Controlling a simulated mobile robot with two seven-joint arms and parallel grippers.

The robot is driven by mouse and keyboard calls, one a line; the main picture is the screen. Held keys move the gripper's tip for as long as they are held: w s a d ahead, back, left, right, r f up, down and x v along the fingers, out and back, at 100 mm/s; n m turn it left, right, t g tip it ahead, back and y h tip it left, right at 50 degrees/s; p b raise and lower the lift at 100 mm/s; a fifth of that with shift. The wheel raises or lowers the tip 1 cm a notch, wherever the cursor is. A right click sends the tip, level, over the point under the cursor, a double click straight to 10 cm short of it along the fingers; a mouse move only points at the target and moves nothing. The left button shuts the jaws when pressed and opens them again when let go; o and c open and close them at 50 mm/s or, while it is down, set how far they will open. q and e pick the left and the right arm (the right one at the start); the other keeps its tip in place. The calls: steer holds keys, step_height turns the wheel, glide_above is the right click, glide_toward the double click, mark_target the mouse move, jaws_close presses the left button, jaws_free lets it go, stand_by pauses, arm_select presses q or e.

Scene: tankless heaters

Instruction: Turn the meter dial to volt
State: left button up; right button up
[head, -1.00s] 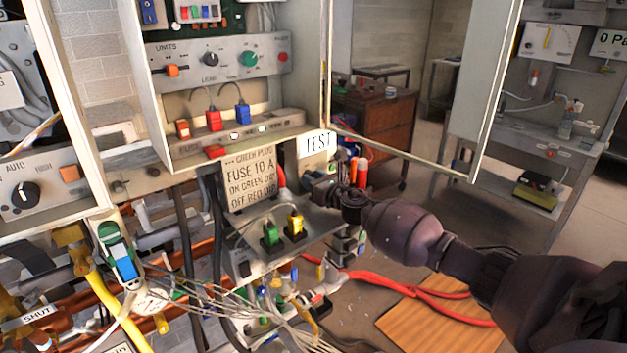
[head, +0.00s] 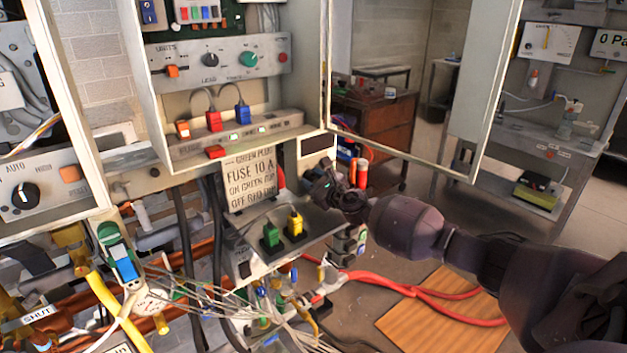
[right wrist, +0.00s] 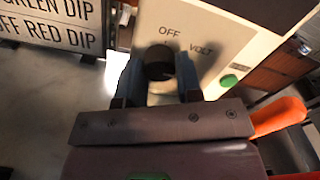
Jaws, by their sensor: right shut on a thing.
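The meter (right wrist: 215,25) is a pale box with the printed words OFF and VOLT on its face; in the head view its white panel (head: 317,143) shows beside the right cabinet edge. The meter dial (right wrist: 160,62) is a round black knob below OFF and to the left of VOLT. I cannot tell which mark it points at. My right gripper (right wrist: 158,76) is shut on the dial, one finger on each side of it. In the head view my right gripper (head: 325,190) reaches the meter from the right and hides the dial. My left gripper is not in view.
A FUSE 10 A sign (head: 250,180) hangs left of the meter. Green (head: 271,234) and yellow (head: 295,222) plugs stand below. Orange-red handles (head: 362,173) stand close right of my gripper. The open cabinet door (head: 480,110) is above my arm. Red cables (head: 420,291) lie lower right.

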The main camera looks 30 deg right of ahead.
steer(key=n+p, duration=0.1)
steer(key=n, duration=0.2)
steer(key=shift+r+n, duration=0.1)
steer(key=shift+n, duration=0.2)
steer(key=shift+n+p, duration=0.45)
steer(key=shift+n, duration=1.05)
steer(key=o, duration=0.9)
steer(key=shift+o, duration=0.2)
